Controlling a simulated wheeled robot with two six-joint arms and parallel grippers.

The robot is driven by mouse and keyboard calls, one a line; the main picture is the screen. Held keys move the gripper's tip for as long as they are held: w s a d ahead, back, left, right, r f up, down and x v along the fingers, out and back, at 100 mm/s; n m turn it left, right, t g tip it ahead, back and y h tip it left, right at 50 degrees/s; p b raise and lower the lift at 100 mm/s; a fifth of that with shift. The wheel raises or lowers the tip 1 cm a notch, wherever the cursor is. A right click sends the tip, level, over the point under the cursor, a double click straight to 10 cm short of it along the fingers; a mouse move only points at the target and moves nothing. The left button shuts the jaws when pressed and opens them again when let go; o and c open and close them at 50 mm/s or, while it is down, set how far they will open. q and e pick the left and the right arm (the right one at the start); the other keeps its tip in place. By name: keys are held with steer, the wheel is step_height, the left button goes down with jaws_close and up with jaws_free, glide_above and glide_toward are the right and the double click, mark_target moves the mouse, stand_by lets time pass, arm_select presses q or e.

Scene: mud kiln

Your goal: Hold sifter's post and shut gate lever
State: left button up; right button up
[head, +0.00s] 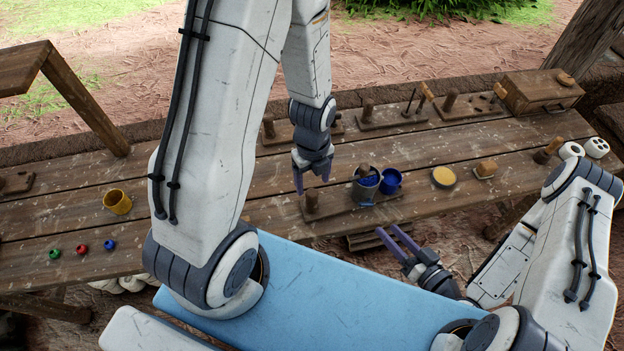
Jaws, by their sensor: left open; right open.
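The sifter stands on a wooden base board (345,208) near the table's front edge. My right gripper (392,234) is open and empty in front of the table edge, below the cup.
A blue mug (392,181) stands close to the cup's right. A yellow round dish (443,177) and a sponge-like block (486,169) lie further right. A yellow mug (117,201) and small coloured pots (82,245) are at left. A wooden box (540,92) stands back right.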

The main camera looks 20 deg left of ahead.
mark_target(312, 202)
arm_select(q)
step_height(312, 202, down, 11)
steer(key=shift+a+r, duration=0.1)
steer(key=shift+r, duration=0.05)
stand_by(0.4)
jaws_close()
stand_by(0.5)
